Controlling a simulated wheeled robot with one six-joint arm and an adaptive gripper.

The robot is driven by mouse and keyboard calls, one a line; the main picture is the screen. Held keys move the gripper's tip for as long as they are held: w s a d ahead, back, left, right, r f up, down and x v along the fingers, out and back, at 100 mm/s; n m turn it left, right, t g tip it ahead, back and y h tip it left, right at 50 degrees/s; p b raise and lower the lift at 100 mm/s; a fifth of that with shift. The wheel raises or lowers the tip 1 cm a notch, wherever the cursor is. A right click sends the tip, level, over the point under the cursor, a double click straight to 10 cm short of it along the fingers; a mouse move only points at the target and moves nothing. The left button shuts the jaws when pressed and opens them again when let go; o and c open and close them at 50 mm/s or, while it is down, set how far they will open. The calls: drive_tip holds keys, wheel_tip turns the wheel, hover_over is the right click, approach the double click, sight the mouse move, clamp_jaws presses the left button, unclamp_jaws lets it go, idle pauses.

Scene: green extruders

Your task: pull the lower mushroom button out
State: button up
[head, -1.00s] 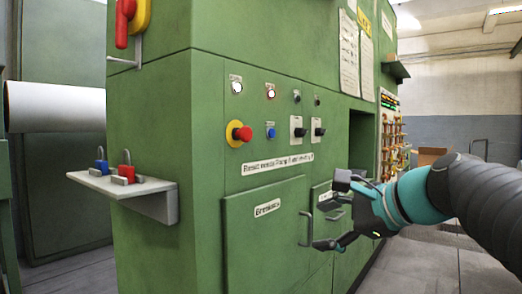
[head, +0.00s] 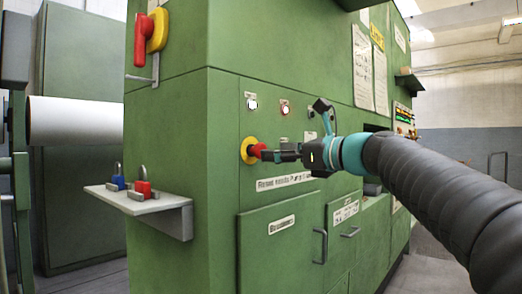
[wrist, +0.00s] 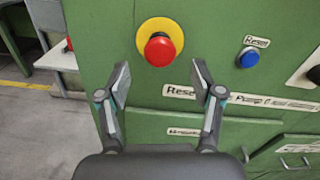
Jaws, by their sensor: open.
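The lower mushroom button (head: 257,149) is a red round cap on a yellow disc, on the front of the green cabinet. In the wrist view the red cap (wrist: 160,49) sits at the upper middle, in full view. My gripper (head: 272,154) is just in front of the button in the head view, to its right. In the wrist view my gripper (wrist: 161,74) is open and empty, with one finger on each side below the cap. The cap is not between the pads; whether a fingertip touches anything cannot be told.
A blue button (wrist: 248,58) lies to the right of the mushroom button. A red and yellow switch (head: 147,38) is higher on the cabinet's left face. A small shelf (head: 150,204) with padlocks juts out at lower left. Door handles (head: 322,246) stick out below.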

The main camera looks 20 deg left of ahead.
sight(257, 150)
drive_tip(key=x, duration=0.5)
drive_tip(key=shift+w+a+p, duration=0.1)
drive_tip(key=shift+a+p, duration=0.2)
drive_tip(key=shift+a, duration=0.05)
